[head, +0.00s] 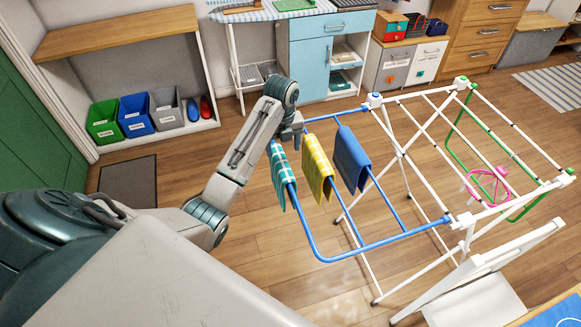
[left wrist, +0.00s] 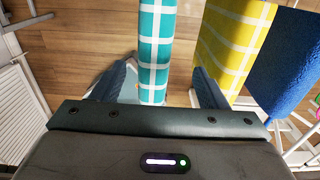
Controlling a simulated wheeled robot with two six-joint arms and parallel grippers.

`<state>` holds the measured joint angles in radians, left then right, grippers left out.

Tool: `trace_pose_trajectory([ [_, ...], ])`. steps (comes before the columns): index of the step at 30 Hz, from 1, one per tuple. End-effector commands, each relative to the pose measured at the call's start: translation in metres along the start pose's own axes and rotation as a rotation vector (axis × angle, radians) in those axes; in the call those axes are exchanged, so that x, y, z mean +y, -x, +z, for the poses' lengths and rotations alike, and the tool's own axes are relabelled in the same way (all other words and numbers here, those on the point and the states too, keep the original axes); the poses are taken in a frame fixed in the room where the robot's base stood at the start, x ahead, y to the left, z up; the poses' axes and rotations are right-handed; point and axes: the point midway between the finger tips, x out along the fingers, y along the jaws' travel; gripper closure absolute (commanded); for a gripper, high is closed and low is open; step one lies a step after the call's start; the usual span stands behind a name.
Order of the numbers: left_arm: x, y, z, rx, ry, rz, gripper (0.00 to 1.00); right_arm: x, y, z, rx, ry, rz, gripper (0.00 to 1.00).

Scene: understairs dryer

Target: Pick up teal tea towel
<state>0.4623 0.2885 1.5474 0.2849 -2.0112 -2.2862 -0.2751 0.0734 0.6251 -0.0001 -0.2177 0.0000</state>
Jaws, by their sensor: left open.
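The teal tea towel (head: 279,170) with a white check hangs over the blue rail at the left end of the drying rack. My left gripper (head: 292,133) is right at its far, upper end in the head view. In the left wrist view the teal towel (left wrist: 157,50) runs between the two open fingers of my left gripper (left wrist: 160,88), with a gap to each finger visible. My right gripper is not in view.
A yellow checked towel (head: 318,170) and a blue towel (head: 352,158) hang close by to the right on the drying rack (head: 401,152). A pink item (head: 487,186) hangs farther right. Green, blue and grey bins (head: 136,115) stand under a shelf at the left. Floor before the rack is clear.

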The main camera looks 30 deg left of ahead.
Motion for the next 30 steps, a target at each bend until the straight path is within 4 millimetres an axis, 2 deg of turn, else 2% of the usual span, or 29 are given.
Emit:
trace_pose_trajectory([
  [4,0.0,-0.015,0.0,0.0,0.001,0.001,0.33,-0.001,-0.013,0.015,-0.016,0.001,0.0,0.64],
  [9,0.0,-0.035,0.0,0.0,0.001,0.0,0.33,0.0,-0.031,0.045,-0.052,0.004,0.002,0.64],
  [12,0.0,-0.049,0.0,0.001,0.001,0.0,0.33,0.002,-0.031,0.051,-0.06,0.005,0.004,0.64],
  [15,0.0,-0.056,0.0,0.001,0.001,0.0,0.33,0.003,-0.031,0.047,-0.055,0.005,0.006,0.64],
  [18,0.002,-0.063,-0.001,0.003,0.001,0.001,0.33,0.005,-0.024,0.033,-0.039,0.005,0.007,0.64],
  [23,0.004,-0.088,-0.002,0.004,0.002,0.003,0.33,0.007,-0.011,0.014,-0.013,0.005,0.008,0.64],
  [27,0.003,-0.103,-0.001,0.002,0.001,0.001,0.33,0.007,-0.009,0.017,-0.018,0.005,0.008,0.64],
  [30,0.003,-0.107,-0.001,0.0,0.001,0.0,0.33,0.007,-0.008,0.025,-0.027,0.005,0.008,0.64],
])
